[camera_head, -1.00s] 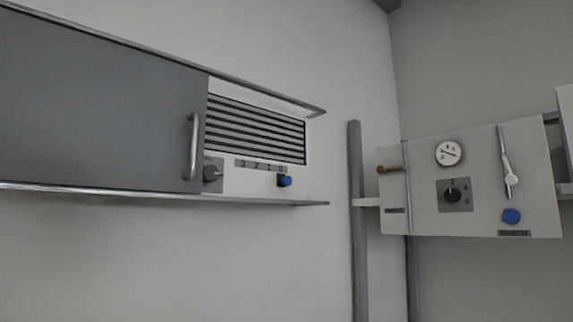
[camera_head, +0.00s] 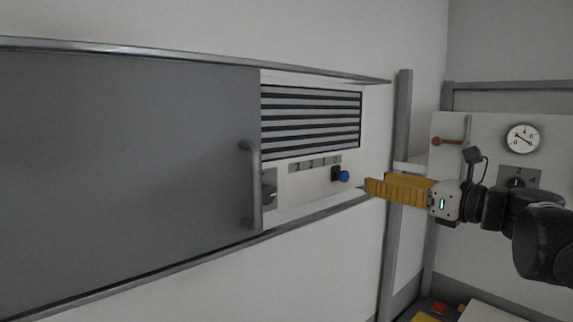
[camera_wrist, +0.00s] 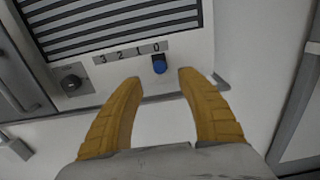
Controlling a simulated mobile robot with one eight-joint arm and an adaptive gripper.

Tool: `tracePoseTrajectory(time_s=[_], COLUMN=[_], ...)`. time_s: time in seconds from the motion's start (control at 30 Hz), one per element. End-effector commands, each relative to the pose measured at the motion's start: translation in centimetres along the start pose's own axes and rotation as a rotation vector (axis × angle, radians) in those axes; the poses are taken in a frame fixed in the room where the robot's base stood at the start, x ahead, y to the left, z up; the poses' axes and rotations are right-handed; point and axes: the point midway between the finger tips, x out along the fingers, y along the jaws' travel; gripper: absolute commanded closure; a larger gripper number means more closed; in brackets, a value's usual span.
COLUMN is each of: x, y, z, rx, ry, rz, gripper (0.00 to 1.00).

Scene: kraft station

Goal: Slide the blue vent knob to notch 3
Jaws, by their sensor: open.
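The blue vent knob (camera_head: 343,176) sits at the right end of the numbered strip (camera_head: 316,163) below the vent. In the wrist view the knob (camera_wrist: 159,65) is just below the 0 of the strip (camera_wrist: 131,52), which reads 3, 2, 1, 0 from left to right. My gripper (camera_head: 368,187) is open and empty, with yellow fingers. In the head view it is to the right of the knob. In the wrist view its fingertips (camera_wrist: 157,77) are spread to either side of the knob, a little below it in the picture; contact is not seen.
A grey sliding panel (camera_head: 120,170) with a bar handle (camera_head: 250,185) covers the left. A small dark dial (camera_wrist: 71,83) is left of the strip. A rail (camera_wrist: 90,107) runs below. A post (camera_head: 397,200) and a gauge panel (camera_head: 480,235) stand to the right.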

Motion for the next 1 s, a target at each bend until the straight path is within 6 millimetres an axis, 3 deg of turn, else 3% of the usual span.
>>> tracePoseTrajectory(time_s=[0.4, 0.6, 0.87, 0.9, 1.0], x=[7.9, 9.5, 9.6, 9.6, 9.6], y=[0.2, 0.2, 0.2, 0.2, 0.2], z=[0.0, -0.1, -0.2, -0.2, -0.2], rx=[-0.004, -0.005, -0.005, -0.005, -0.005], ry=[0.002, 0.003, 0.003, 0.003, 0.003], rz=[0.004, 0.003, 0.002, 0.002, 0.002], gripper=[0.54, 0.54, 0.54, 0.59, 0.89])
